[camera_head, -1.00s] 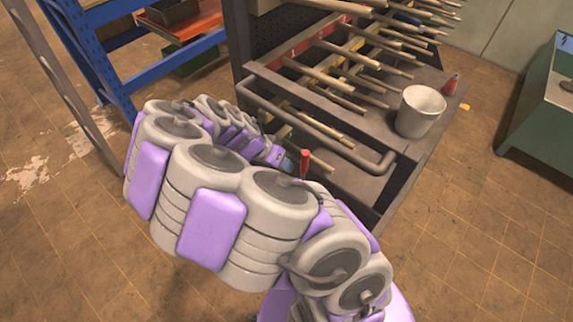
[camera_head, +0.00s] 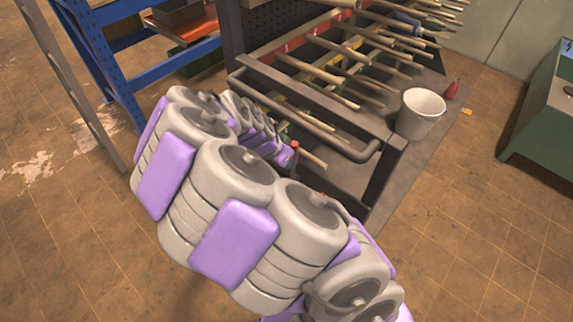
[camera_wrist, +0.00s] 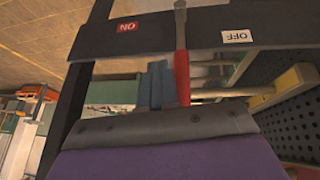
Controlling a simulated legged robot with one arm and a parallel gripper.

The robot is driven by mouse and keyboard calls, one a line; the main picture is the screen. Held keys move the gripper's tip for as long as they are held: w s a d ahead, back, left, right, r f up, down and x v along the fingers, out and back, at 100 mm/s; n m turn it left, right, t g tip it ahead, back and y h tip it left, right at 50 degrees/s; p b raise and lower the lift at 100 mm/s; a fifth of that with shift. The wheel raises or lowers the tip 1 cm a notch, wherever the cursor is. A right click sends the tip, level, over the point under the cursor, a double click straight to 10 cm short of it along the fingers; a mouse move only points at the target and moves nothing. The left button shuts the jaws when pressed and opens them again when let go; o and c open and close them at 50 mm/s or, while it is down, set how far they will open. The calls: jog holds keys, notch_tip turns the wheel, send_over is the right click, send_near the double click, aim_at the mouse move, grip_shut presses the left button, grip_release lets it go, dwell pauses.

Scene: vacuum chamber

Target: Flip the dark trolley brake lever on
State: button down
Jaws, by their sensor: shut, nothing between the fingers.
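The brake lever (camera_wrist: 182,70) has a red grip. In the wrist view it stands at the dark trolley's bar (camera_wrist: 200,35), between a red ON label (camera_wrist: 127,26) on the left and a white OFF label (camera_wrist: 237,36) on the right. My gripper (camera_wrist: 155,82) is shut and empty, its blue-grey fingers just left of the red grip. Whether they touch it I cannot tell. In the head view the dark trolley (camera_head: 300,95) stands beyond my arm, and a small red tip (camera_head: 295,146) shows by my wrist; my fingers are mostly hidden there.
Long wooden-handled tools (camera_head: 340,50) lie across the trolley top. A white bucket (camera_head: 420,112) stands at its right end, with a red bottle (camera_head: 452,90) beyond. A blue rack (camera_head: 100,60) stands at left, a green cabinet (camera_head: 545,110) at right. Floor to the right is open.

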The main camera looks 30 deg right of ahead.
jog(key=shift+w+d, duration=0.1)
jog(key=shift+d, duration=0.3)
dwell(0.7)
jog(key=shift+a, duration=0.1)
